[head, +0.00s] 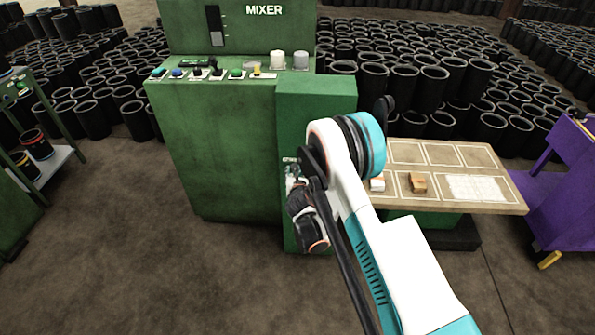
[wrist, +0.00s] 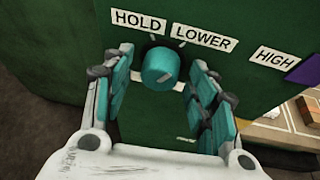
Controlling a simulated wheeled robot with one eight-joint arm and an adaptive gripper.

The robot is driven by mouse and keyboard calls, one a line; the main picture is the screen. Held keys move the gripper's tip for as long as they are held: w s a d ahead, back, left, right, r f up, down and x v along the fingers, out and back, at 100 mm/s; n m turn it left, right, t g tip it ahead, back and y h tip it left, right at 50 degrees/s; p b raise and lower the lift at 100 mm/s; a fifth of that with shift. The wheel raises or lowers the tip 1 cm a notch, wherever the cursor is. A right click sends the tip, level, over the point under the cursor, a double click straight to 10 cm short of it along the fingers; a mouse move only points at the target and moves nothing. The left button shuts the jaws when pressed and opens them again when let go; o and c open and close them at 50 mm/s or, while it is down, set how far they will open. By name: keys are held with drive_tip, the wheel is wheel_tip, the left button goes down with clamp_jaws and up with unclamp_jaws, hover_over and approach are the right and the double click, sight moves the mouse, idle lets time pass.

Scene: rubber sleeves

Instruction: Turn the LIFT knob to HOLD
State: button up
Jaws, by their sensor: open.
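A teal round knob (wrist: 159,66) sits on the green panel in the wrist view, below the HOLD label (wrist: 138,21) and the LOWER label (wrist: 206,38). A pale mark shows on its face, but I cannot tell for certain which label it points to. No LIFT label is in sight. My gripper (wrist: 160,62) is open, with one teal-padded finger on each side of the knob and gaps visible between. In the head view, my gripper (head: 291,170) is at the front of the green mixer (head: 215,150); the knob is hidden there.
A HIGH label (wrist: 274,57) is further right on the panel. A tan board (head: 470,155) with marked squares and small blocks stands right of my arm. A purple cart (head: 560,190) is at the far right. Floor in front of the mixer is clear at left.

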drive_tip(key=c, duration=1.1)
drive_tip(key=shift+o, duration=0.2)
drive_tip(key=n+h, duration=0.4)
drive_tip(key=n, duration=0.1)
drive_tip(key=n+h, duration=0.1)
drive_tip(key=n, duration=0.1)
drive_tip(key=shift+a+n+t+h, duration=0.3)
drive_tip(key=shift+a+n+h, duration=0.1)
idle(0.4)
drive_tip(key=o, duration=1.1)
drive_tip(key=shift+c, duration=0.2)
